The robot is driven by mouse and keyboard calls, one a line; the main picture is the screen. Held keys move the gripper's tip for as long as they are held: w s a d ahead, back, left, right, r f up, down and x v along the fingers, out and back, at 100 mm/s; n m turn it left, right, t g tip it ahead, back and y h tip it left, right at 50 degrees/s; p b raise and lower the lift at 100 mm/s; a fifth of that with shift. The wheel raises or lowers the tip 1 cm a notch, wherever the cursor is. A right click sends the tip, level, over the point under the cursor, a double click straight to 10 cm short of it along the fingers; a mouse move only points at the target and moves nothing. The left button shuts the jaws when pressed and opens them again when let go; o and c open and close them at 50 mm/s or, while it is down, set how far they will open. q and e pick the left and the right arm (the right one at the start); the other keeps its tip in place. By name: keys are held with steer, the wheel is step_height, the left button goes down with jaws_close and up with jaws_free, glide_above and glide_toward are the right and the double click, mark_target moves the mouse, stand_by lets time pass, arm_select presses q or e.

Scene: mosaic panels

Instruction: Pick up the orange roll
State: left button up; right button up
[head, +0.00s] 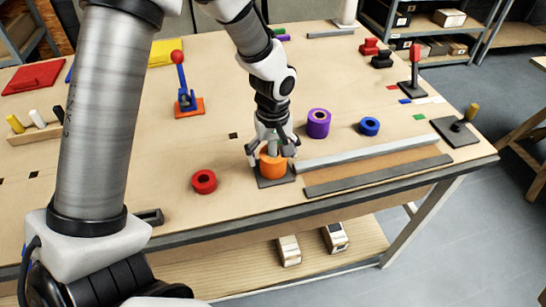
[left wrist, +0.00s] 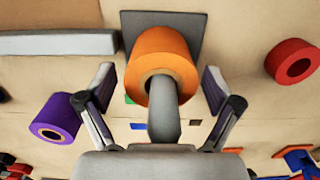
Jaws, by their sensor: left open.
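The orange roll (head: 273,168) stands on a dark square plate (head: 284,181) near the front edge of the table, with a grey post rising out of its hole. My left gripper (head: 271,153) is directly over it, pointing down, fingers spread on either side. In the left wrist view the orange roll (left wrist: 160,50) lies between the open fingers (left wrist: 160,78), with a gap visible on both sides. The grey post (left wrist: 164,112) extends from the hole toward the palm. My right gripper is not in view.
A purple roll (head: 318,130) and a blue roll (head: 369,127) stand right of the gripper; a red roll (head: 204,188) is to the left. A long grey bar (head: 350,158) lies close to the right of the plate. A red-knobbed lever (head: 181,85) stands further back.

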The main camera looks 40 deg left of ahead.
arm_select(q)
steer(key=shift+s+d+r, duration=0.15)
steer(key=shift+c, duration=0.3)
steer(key=shift+s+d+r, duration=0.1)
steer(key=c, duration=1.2)
steer(key=shift+c, duration=0.2)
steer(key=shift+r, duration=0.35)
step_height(320, 180, up, 24)
steer(key=p, duration=0.6)
steer(key=shift+p, duration=0.3)
steer(key=shift+r, duration=0.1)
